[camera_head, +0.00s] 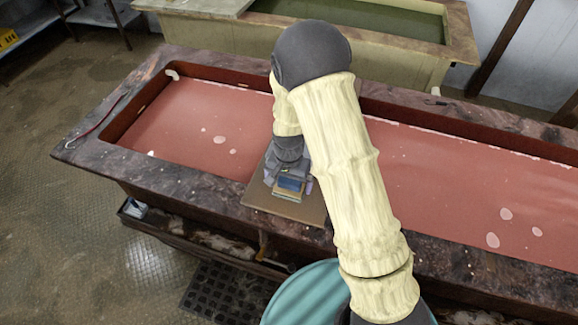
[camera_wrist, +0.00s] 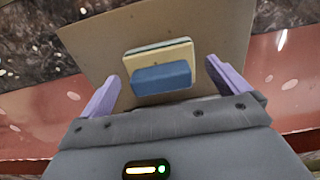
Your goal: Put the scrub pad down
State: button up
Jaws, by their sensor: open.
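The scrub pad (camera_wrist: 160,77) has a blue block on a pale, dark-edged base. It lies on a flat tan board (camera_wrist: 90,45). My gripper (camera_wrist: 164,85) is open, with one lilac finger on each side of the pad and a gap between each finger and the pad. In the head view the pad (camera_head: 291,185) shows just in front of my gripper (camera_head: 288,178), on the tan board (camera_head: 295,211). My arm hides part of the board there. Whether the fingertips touch the board is unclear.
The board sits across the near rim of a long trough (camera_head: 205,130) of reddish liquid. A second trough (camera_head: 345,22) with green liquid stands behind. A dark ledge (camera_head: 190,235) runs along the front, with a small item (camera_head: 136,208) at its left end. Open floor (camera_head: 70,240) lies left.

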aim_at(289, 183)
notch_tip(289, 183, up, 9)
jog(key=shift+r+b, duration=0.1)
jog(key=shift+b, duration=0.85)
jog(key=s+d+r+n+t, duration=0.1)
jog(key=s+d+r+n, duration=0.1)
jog(key=s+d, duration=0.4)
jog(key=s+d+r+n+t, duration=0.1)
jog(key=s+d+r+n, duration=0.1)
jog(key=s+d+r, duration=0.2)
jog(key=s+d, duration=0.2)
jog(key=d, duration=0.1)
jog(key=shift+d+r+t, duration=0.3)
jog(key=shift+d+r, duration=0.1)
dwell(0.5)
